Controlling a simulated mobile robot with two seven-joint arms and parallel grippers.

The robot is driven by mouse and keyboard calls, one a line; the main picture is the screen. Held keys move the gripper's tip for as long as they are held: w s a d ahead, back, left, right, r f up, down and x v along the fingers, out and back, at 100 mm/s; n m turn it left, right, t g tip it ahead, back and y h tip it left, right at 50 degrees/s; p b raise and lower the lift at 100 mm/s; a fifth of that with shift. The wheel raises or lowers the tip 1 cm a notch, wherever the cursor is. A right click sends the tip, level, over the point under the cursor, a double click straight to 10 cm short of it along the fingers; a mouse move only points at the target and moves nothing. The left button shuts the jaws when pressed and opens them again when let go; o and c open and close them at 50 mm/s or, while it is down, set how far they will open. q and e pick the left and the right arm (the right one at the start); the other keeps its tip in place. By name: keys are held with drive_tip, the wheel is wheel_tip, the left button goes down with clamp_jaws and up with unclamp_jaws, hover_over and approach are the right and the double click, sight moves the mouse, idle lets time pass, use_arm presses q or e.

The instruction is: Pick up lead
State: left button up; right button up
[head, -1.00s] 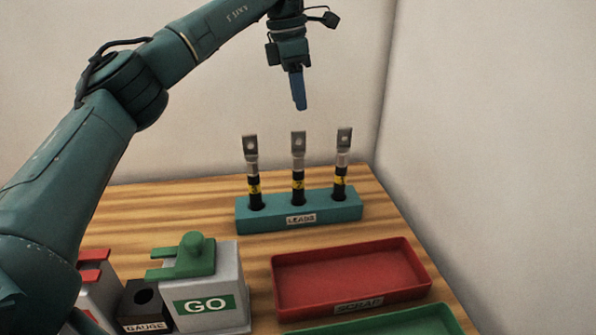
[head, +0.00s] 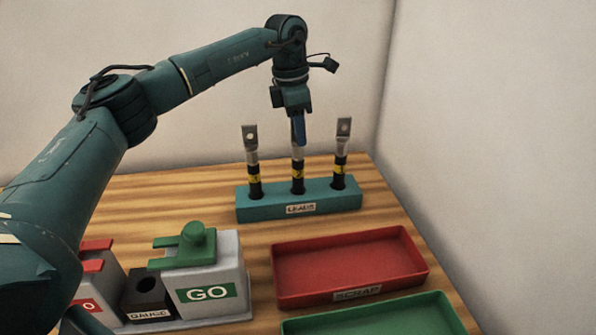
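Three leads stand upright in a teal rack (head: 255,208) labelled LEADS. Each has a flat metal lug with a hole, a black body and a yellow numbered band. The left lead (head: 253,160) and the right lead (head: 341,155) stand clear of the gripper. My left gripper (head: 298,135) points down at the top of the middle lead (head: 297,172). Its blue finger covers most of that lead's lug. The fingers show edge-on, so I cannot tell whether they are open or closed on it. My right gripper is out of view.
A red SCRAP tray (head: 345,294) and a green tray (head: 380,318) lie in front of the rack. A GO block (head: 207,293) with a green top piece and a GAUGE block (head: 148,296) stand front left. Walls close off the back and right.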

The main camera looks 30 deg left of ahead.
use_arm(q)
drive_tip(key=shift+f, duration=0.6)
drive_tip(key=shift+c, duration=0.5)
clamp_jaws()
drive_tip(key=shift+r, duration=0.1)
